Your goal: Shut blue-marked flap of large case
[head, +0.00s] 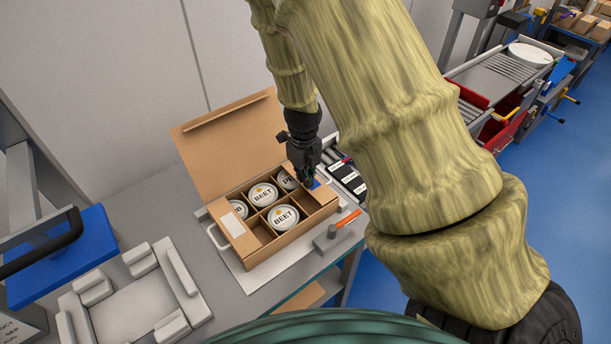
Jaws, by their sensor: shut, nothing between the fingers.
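The large cardboard case (262,257) stands on the bench with its big back lid (228,140) raised. My gripper (307,184) is shut and empty, pointing down right at this flap. It hides part of the flap, and I cannot tell whether they touch. A left-end flap carries a white label (239,210).
The case sits on a pale tray with handles (217,238). An orange-handled clamp (338,230) stands close in front. A grey fixture (135,300) and a blue bin (62,258) are at left. Dark labelled items (347,175) lie right of the case. The wall is behind.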

